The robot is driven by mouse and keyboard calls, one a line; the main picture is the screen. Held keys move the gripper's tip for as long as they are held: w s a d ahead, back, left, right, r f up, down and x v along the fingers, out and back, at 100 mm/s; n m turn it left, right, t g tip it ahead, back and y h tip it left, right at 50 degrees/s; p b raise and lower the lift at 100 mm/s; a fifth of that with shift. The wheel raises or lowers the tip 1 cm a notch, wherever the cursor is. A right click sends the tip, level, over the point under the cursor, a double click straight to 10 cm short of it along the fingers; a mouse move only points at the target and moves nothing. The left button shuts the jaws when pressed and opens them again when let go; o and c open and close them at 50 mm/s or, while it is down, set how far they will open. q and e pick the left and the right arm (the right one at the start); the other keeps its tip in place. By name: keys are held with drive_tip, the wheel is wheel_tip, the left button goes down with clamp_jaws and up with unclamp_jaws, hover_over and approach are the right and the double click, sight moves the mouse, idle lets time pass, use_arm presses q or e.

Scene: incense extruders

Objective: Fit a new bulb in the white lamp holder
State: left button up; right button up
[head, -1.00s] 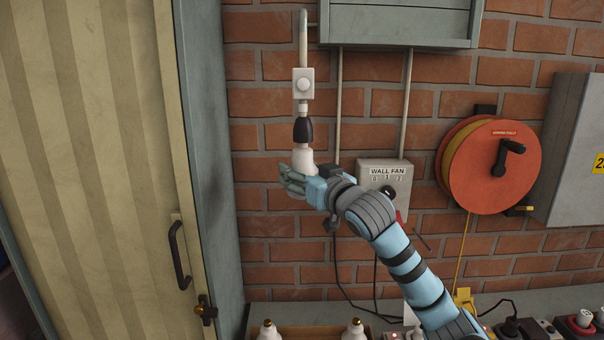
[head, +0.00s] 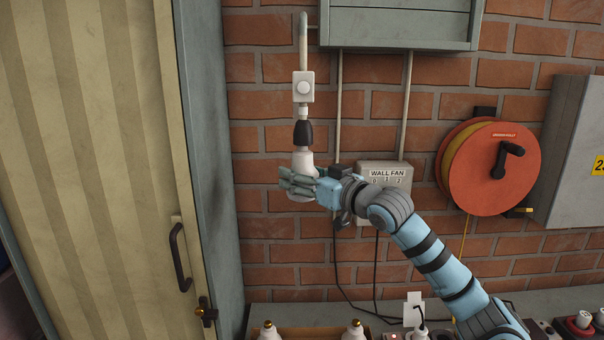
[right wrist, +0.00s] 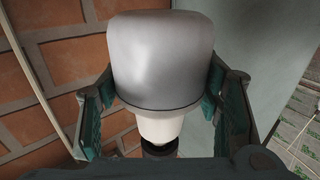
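The white lamp holder hangs on the wall, with a white switch box (head: 303,87) and a dark socket (head: 303,133) below it. A bulb (head: 304,159) with a white neck and greyish globe points downward under the socket. It fills the middle of the right wrist view (right wrist: 162,60), where the dark socket (right wrist: 160,147) shows at its neck end. My right gripper (head: 298,184) is around the globe, with a finger pad against each side; it seems shut on it. The fingers hide part of the globe in the head view. My left gripper is out of view.
Two more bulbs stand at the bottom edge, one left (head: 268,331) and one right (head: 354,330). A wall fan switch (head: 386,172) sits just behind my right arm. A red cable reel (head: 490,168) and a tall door (head: 90,150) flank the space.

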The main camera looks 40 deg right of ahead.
sight(308, 131)
drive_tip(key=o, duration=0.4)
drive_tip(key=shift+c, duration=0.2)
wheel_tip(308, 131, up, 10)
